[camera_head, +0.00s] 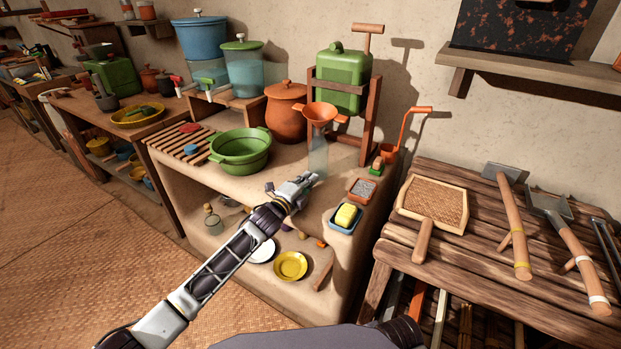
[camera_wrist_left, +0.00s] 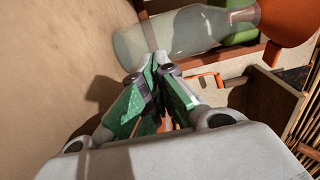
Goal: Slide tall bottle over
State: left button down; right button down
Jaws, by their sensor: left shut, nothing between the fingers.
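The tall bottle (camera_head: 318,157) is clear, pale glass and stands upright on the mud hearth's top (camera_head: 262,190), just below an orange funnel (camera_head: 319,113). In the left wrist view the bottle (camera_wrist_left: 185,32) lies across the top of the picture. My left gripper (camera_head: 308,178) is shut and empty, low at the bottle's near side. In the left wrist view its fingertips (camera_wrist_left: 160,60) overlap the bottle's edge; I cannot tell whether they touch it. My right gripper is in neither view.
A green basin (camera_head: 240,152) stands left of the bottle and a clay pot (camera_head: 286,115) behind it. A green canister (camera_head: 343,78) in a wooden frame stands behind right. A blue soap dish (camera_head: 345,222) and a scrubber tray (camera_head: 362,190) sit to the right.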

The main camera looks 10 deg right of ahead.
pick_arm(q)
jog(key=shift+s+a+r, duration=0.15)
jog(key=shift+s+a, duration=0.2)
jog(key=shift+s, duration=0.2)
jog(key=shift+s+a+f+p, duration=0.2)
jog(key=shift+s+a+p, duration=0.1)
jog(key=shift+s+a, duration=0.3)
jog(key=shift+s, duration=0.1)
jog(key=p+v, duration=0.1)
jog(key=v, duration=0.4)
jog(key=shift+p+v, duration=0.35)
jog(key=shift+v, duration=0.85)
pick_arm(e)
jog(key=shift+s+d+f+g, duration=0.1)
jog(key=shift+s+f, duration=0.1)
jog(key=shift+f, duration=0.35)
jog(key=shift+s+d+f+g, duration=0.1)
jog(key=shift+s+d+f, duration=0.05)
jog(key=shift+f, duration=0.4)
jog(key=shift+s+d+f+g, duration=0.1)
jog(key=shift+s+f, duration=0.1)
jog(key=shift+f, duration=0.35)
pick_arm(q)
jog(key=shift+r, duration=0.1)
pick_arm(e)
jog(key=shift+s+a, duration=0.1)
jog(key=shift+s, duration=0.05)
